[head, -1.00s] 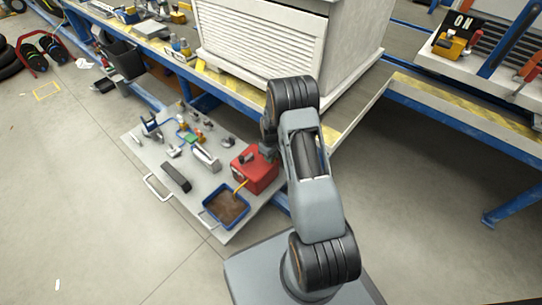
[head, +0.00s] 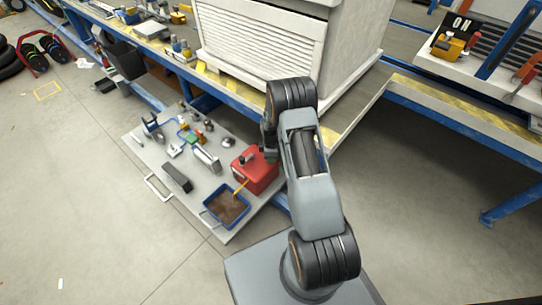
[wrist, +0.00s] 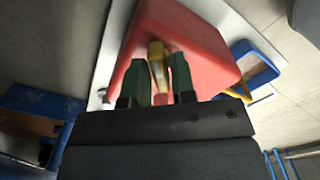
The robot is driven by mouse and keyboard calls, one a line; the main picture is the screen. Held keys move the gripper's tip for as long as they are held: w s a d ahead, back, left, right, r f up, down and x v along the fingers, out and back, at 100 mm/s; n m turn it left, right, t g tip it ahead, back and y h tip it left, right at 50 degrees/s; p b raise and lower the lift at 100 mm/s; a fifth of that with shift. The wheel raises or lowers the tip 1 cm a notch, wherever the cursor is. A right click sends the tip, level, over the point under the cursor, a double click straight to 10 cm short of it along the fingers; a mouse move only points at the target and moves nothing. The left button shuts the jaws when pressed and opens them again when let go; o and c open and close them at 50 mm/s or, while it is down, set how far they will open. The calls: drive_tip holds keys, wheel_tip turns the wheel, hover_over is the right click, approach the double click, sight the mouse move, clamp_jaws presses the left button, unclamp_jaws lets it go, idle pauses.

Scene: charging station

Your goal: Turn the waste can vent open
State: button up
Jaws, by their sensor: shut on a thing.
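The red waste can (head: 255,172) stands on a grey board low in front of the workbench. In the wrist view the can (wrist: 195,35) fills the upper middle. A small yellow piece (wrist: 157,62), which looks like the vent, sits on the can between the green fingers of my gripper (wrist: 157,78). My gripper is shut on it. Whether the vent is turned open or closed cannot be told. In the head view my arm hides most of the gripper and the vent.
A blue tray with brown contents (head: 226,207) stands close beside the can, with a yellow spout or handle near it. Several small tools and parts lie on the grey board (head: 205,225). A white louvred cabinet (head: 265,45) stands on the bench above. The floor on the left is open.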

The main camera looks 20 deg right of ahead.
drive_tip(key=n, duration=0.5)
drive_tip(key=shift+n+p, duration=0.3)
drive_tip(key=shift+n, duration=2.1)
drive_tip(key=o, duration=0.7)
drive_tip(key=shift+o, duration=0.2)
